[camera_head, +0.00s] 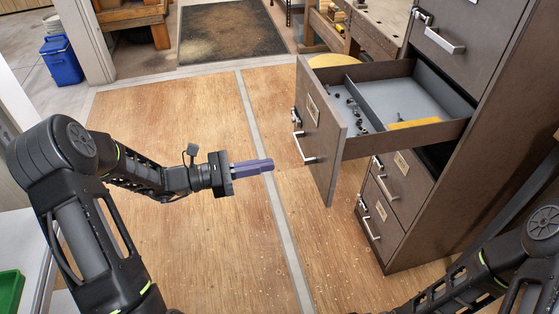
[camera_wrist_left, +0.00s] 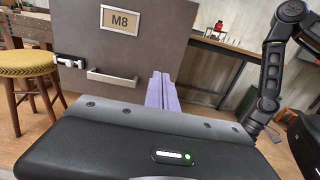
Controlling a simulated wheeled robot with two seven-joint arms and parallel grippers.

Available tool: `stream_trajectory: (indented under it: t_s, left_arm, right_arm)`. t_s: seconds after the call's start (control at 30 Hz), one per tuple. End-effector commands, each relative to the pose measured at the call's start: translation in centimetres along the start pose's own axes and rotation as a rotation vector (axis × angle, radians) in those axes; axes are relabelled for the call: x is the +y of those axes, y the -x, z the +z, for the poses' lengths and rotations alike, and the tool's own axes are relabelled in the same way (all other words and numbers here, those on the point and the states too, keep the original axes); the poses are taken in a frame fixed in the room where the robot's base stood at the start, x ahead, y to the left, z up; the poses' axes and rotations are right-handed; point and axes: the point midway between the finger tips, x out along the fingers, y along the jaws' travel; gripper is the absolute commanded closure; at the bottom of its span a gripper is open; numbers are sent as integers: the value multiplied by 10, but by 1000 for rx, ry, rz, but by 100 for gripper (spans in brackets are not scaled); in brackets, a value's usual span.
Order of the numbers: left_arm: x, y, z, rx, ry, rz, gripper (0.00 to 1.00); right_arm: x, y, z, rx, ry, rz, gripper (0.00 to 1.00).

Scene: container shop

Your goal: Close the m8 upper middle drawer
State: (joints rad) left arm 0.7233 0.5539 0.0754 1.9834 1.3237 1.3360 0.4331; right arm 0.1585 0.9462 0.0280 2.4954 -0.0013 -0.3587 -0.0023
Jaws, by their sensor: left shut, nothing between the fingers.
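The open drawer (camera_head: 325,132) sticks out to the left from the brown filing cabinet (camera_head: 456,192) in the head view. Its front carries a label, a bar handle and a latch. In the left wrist view the drawer front (camera_wrist_left: 165,40) bears the label M8 (camera_wrist_left: 120,20), with a handle (camera_wrist_left: 112,78) below. My left gripper (camera_head: 272,165) is shut and empty, its purple fingers pointing toward the drawer front, a short gap to its left. The fingers also show in the left wrist view (camera_wrist_left: 161,92). My right gripper is outside the head view; only its arm shows at the lower right.
The drawer holds small dark parts and a yellow item (camera_head: 414,123). Closed drawers lie above and below it. A round yellow stool (camera_head: 334,61) stands behind the drawer. A blue bin (camera_head: 62,61) is far left. The wooden floor (camera_head: 170,125) around my left gripper is clear.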

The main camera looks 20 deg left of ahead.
Motion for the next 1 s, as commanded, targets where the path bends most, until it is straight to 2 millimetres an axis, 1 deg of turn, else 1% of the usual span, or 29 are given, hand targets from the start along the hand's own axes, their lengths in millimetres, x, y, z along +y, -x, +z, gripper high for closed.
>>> stream_trajectory:
  t_s: [0.17,0.5,0.6,0.7,0.8,1.0]
  left_arm:
    - [-1,-26,0,-2,2,-5,100]
    - [-2,-94,1,-1,1,-5,100]
    - [-1,-110,0,-1,1,-3,100]
    - [-1,-121,0,0,1,-2,100]
    - [-1,-128,0,0,1,-2,100]
    - [0,-132,0,1,0,-1,100]
  right_arm:
    - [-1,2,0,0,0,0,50]
    - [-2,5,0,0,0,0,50]
    - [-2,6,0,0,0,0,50]
    - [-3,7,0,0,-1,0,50]
    - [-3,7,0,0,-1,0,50]
    - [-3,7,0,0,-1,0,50]
